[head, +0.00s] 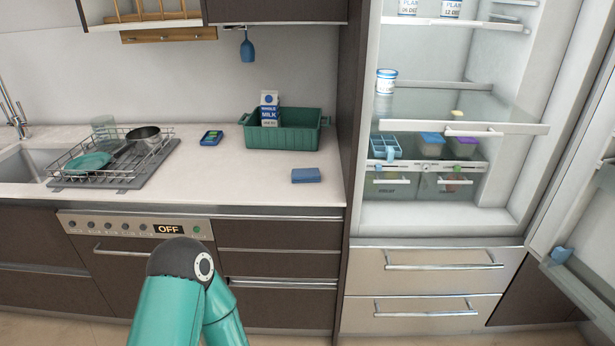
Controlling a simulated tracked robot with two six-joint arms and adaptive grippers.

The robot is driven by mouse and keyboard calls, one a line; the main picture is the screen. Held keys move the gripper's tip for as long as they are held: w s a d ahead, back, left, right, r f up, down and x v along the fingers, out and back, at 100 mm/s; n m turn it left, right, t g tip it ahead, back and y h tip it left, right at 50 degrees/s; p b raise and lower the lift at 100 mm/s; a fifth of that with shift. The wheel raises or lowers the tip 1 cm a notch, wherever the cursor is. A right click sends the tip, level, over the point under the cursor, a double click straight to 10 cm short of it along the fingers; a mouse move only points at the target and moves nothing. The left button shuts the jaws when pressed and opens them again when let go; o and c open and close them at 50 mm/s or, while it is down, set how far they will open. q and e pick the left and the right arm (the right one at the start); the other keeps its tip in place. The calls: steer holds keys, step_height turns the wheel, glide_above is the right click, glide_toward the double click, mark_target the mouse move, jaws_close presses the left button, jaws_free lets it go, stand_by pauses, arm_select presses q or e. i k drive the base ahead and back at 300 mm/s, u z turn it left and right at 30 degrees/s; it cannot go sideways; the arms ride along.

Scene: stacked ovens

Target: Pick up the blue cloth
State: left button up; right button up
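A blue cloth (306,175), a small flat folded rectangle, lies on the white countertop near its front edge, right of the middle. It is in front of the green crate and apart from it. Neither of my grippers is in view. Only a teal arm link of mine with a dark joint shows at the bottom, in front of the oven and drawers; its gripper end cannot be seen.
A green crate (285,138) with a milk carton (269,108) stands behind the cloth. A small blue and green object (211,138) lies left of it. A dish rack (110,160) is further left. The fridge (450,215) stands open at right. The counter around the cloth is clear.

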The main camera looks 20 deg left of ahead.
mark_target(308, 175)
steer(key=z, duration=0.05)
steer(key=i, duration=0.9)
steer(key=u, duration=0.1)
